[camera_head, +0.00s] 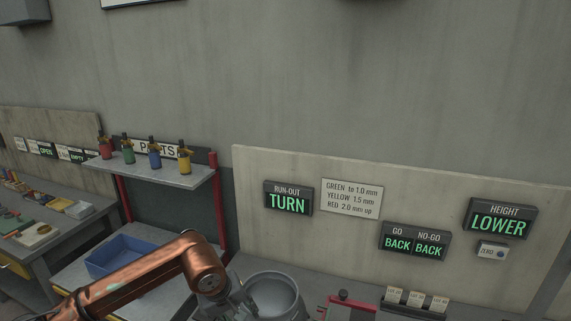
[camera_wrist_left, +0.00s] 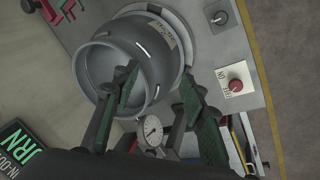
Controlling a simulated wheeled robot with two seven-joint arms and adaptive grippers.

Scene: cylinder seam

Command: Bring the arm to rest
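My left arm (camera_head: 140,275) comes in from the left in the head view, and its gripper (camera_head: 240,307) is low in the picture, beside the grey metal cylinder (camera_head: 272,290). In the left wrist view the gripper (camera_wrist_left: 160,78) has its two dark green-padded fingers wide apart, with nothing visibly clamped. The open-mouthed cylinder (camera_wrist_left: 150,50) lies beyond the fingers, and one finger overlaps its mouth. It sits at a round light plate, and a label is on its side. My right gripper is in neither view.
A dial gauge (camera_wrist_left: 152,128) stands close to the fingers. A red knob (camera_wrist_left: 236,85) and a grey switch (camera_wrist_left: 219,18) are on the bench. A blue bin (camera_head: 115,255) and parts shelf (camera_head: 165,172) stand left. The run-out sign (camera_head: 288,198) reads TURN.

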